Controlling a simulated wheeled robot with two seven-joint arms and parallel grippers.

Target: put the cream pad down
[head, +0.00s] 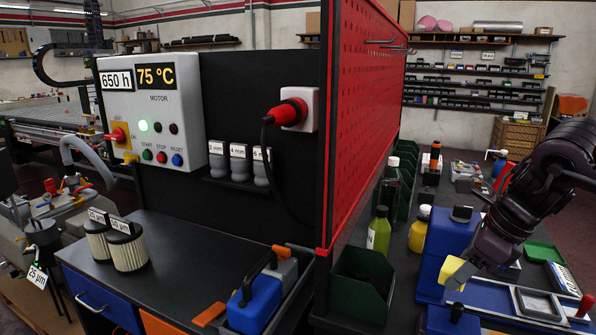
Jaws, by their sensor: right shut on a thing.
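The cream pad (457,273) is a small pale yellow block at the lower right. My right gripper (468,262) comes in from the right edge, angled down and to the left, and is shut on the pad. The fingers are dark and partly hidden by the wrist. The pad shows in front of the blue block's right side and by the left end of a blue tray (496,294). I cannot tell whether it touches either. My left gripper cannot be made out.
A blue block (435,257) stands left of the pad. Grey open boxes (538,303) and a red-handled tool (586,305) are to the right.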

